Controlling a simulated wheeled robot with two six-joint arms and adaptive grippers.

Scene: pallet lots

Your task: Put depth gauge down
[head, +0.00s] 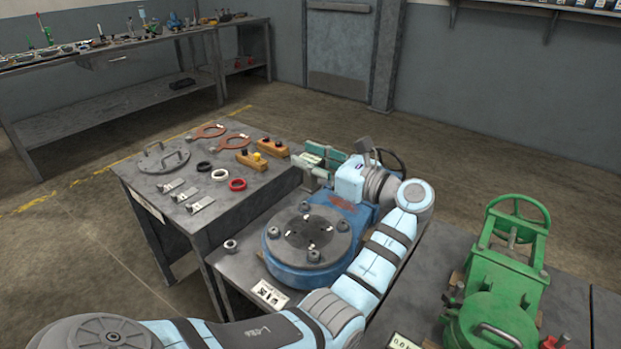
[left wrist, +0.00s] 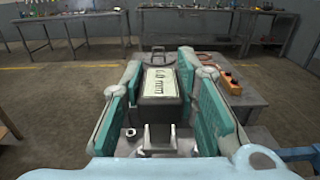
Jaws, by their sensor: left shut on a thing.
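My left gripper (head: 316,160) reaches over the middle table and has its teal fingers shut on the depth gauge. In the left wrist view the gauge (left wrist: 160,83) is a dark block with a pale display reading in mm, held between the two teal fingers (left wrist: 160,100). In the head view only a small part of the gauge (head: 308,158) shows between the fingers. It seems to be held above the table edge, but its underside is hidden. My right gripper is not in view.
A blue round flanged fixture (head: 310,242) with bolts stands on the nearer table. A green valve (head: 500,290) stands at right. Bare table top shows between the left table's items.

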